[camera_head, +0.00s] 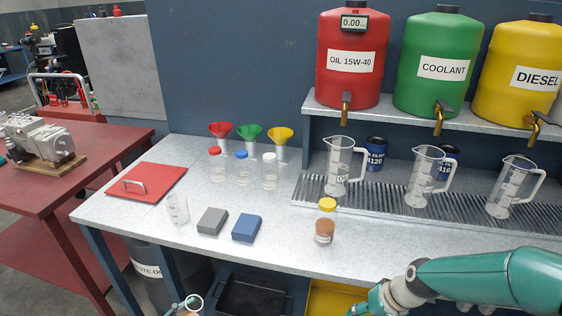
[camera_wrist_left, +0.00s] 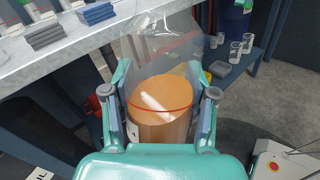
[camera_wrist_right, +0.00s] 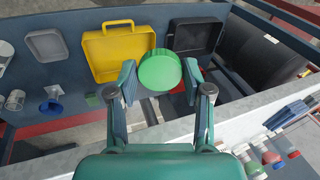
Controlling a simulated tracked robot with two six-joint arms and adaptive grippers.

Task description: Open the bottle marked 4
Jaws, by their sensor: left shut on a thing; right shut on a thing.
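My left gripper (camera_wrist_left: 163,98) is shut on a clear bottle with amber contents (camera_wrist_left: 160,122). A red line rings the bottle, and its label is mostly hidden, so no number can be read. In the head view a pale round rim (camera_head: 193,302), apparently this bottle's uncapped mouth, shows at the bottom edge, off the bench front. My right gripper (camera_wrist_right: 159,72) is shut on a round green cap (camera_wrist_right: 159,70), with no bottle visible under it. In the head view the right gripper (camera_head: 372,303) is at the bottom edge, well right of the rim.
On the bench (camera_head: 290,215) stand a yellow-capped amber bottle (camera_head: 326,223), several clear capped bottles (camera_head: 243,168), a clear beaker (camera_head: 177,208), grey (camera_head: 212,221) and blue (camera_head: 247,228) blocks and a red panel (camera_head: 147,182). Jugs (camera_head: 338,168) stand on the grate. Bins are below the bench.

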